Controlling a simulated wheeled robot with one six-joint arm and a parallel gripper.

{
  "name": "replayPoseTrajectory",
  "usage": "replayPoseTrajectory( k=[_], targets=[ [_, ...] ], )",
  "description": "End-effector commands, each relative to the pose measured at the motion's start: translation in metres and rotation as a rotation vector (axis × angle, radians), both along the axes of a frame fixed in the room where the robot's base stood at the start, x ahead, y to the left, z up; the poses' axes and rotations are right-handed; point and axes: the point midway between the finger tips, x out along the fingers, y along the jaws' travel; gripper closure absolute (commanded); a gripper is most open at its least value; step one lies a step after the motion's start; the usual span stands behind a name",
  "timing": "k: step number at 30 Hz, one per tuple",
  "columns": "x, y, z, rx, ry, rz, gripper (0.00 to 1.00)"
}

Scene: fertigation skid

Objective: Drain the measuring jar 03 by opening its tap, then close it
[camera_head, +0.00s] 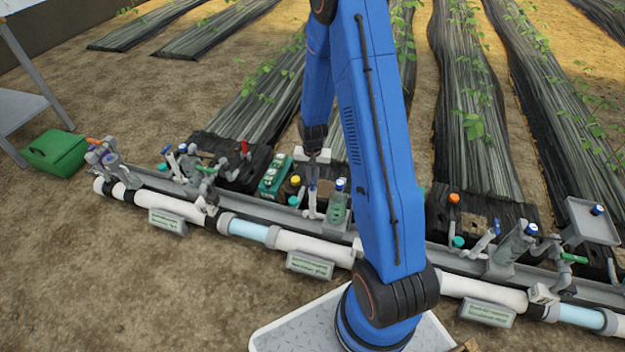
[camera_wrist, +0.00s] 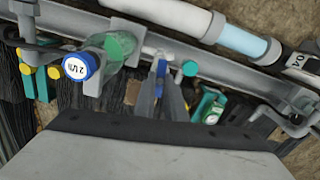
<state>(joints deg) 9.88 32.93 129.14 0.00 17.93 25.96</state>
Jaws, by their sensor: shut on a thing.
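A clear measuring jar with green inside (camera_wrist: 122,44) and a white-faced blue cap (camera_wrist: 80,67) sits in a grey holder on the rail, left of centre in the wrist view. In the head view the jar (camera_head: 338,212) stands just left of my arm. I cannot read its number. Beside it is a tap with a blue handle (camera_wrist: 160,67). My gripper (camera_wrist: 164,82) is shut on this handle; the fingers partly hide it. In the head view my gripper (camera_head: 312,178) reaches down over the tap from behind. The liquid level is too small to tell.
A white pipe (camera_head: 300,245) with a blue clear section runs along the front. Similar jar and tap groups (camera_head: 515,245) stand along the rail. A green box (camera_head: 55,152) lies far left.

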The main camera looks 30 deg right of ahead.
Motion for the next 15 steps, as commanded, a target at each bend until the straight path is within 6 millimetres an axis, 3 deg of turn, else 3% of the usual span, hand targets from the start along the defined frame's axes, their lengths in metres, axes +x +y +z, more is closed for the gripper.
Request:
replayPoseTrajectory(
  k=[15],
  targets=[
    [0.0001,-0.0001,0.0002,0.000,0.000,0.478,1.00]
  ],
)
